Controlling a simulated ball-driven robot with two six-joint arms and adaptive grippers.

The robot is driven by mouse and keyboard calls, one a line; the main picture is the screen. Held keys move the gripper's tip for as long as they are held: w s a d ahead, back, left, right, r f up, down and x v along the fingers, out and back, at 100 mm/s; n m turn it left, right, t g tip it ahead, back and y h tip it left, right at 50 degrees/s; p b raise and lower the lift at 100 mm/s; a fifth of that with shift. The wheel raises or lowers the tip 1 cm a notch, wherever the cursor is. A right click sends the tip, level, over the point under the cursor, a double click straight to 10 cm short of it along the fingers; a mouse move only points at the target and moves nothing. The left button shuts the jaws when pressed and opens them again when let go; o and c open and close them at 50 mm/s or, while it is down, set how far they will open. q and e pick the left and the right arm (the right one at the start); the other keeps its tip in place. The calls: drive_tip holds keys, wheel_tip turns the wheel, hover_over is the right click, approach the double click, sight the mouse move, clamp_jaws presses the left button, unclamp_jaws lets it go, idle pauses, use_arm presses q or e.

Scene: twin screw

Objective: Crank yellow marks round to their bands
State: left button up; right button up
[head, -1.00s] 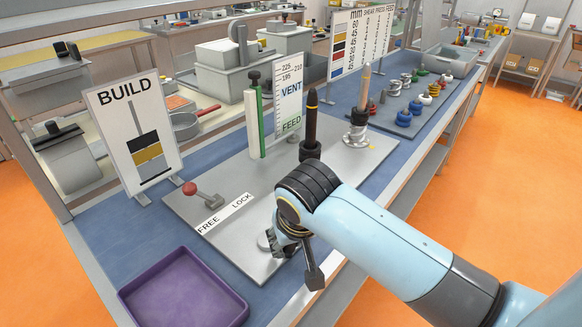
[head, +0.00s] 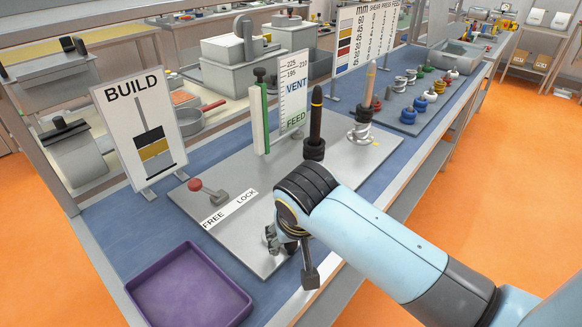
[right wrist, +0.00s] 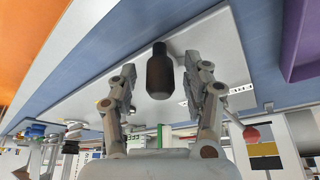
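My right gripper (head: 291,257) is over the near right edge of the grey plate (head: 240,235). In the right wrist view its fingers (right wrist: 161,85) are spread open. A dark bottle-shaped handle (right wrist: 160,75) shows between them, with visible gaps on both sides. This handle is hidden in the head view. On the plate stand a dark pointed post (head: 315,125) and a beige post (head: 369,85) with a silver coil (head: 362,125). A small yellow mark (head: 376,144) lies beside the coil. The white VENT/FEED scale (head: 293,92) stands behind. My left gripper is out of view.
A red-knobbed lever (head: 196,185) sits by the FREE/LOCK label (head: 230,208). The BUILD sign (head: 140,130) stands at left, and a purple tray (head: 190,290) lies in front. Several coils and coloured pieces (head: 420,103) fill a board farther back.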

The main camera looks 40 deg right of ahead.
drive_tip(key=shift+r, duration=0.1)
drive_tip(key=v, duration=1.1)
drive_tip(key=shift+r, duration=0.4)
drive_tip(key=shift+s+a, duration=0.1)
drive_tip(key=shift+s, duration=0.05)
